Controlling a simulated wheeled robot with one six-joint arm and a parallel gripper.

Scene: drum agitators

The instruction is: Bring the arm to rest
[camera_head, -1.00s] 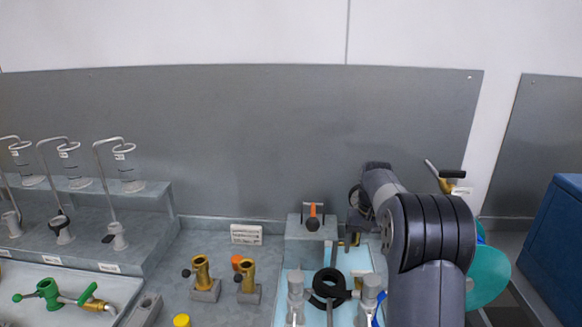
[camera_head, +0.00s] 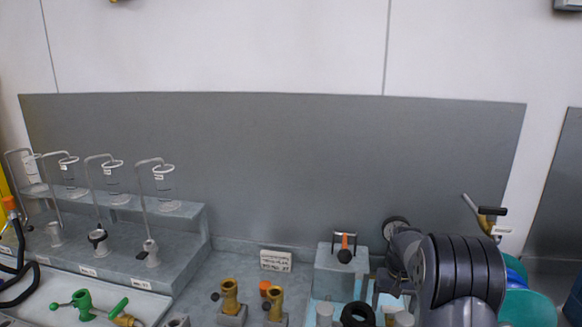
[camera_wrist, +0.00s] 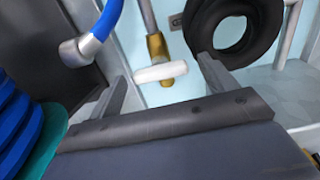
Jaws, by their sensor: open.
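My gripper (camera_wrist: 163,85) shows in the wrist view with its two fingers spread apart and nothing held between them. Beyond the gap is a brass fitting (camera_wrist: 157,46) with a white bar (camera_wrist: 160,72) across its end. A thick black ring (camera_wrist: 234,30) is close behind the right fingertip; I cannot tell whether they touch. In the head view my arm (camera_head: 460,275) is bent at the right, above the bench, and the gripper's fingers are not clearly seen there.
The black ring (camera_head: 357,315) sits low in the head view, near a grey block (camera_head: 341,272) with an orange-marked clamp. Brass holders (camera_head: 230,297) stand left of it. A teal round thing (camera_head: 527,308) is right of my arm. A blue hose (camera_wrist: 104,22) passes near the left finger.

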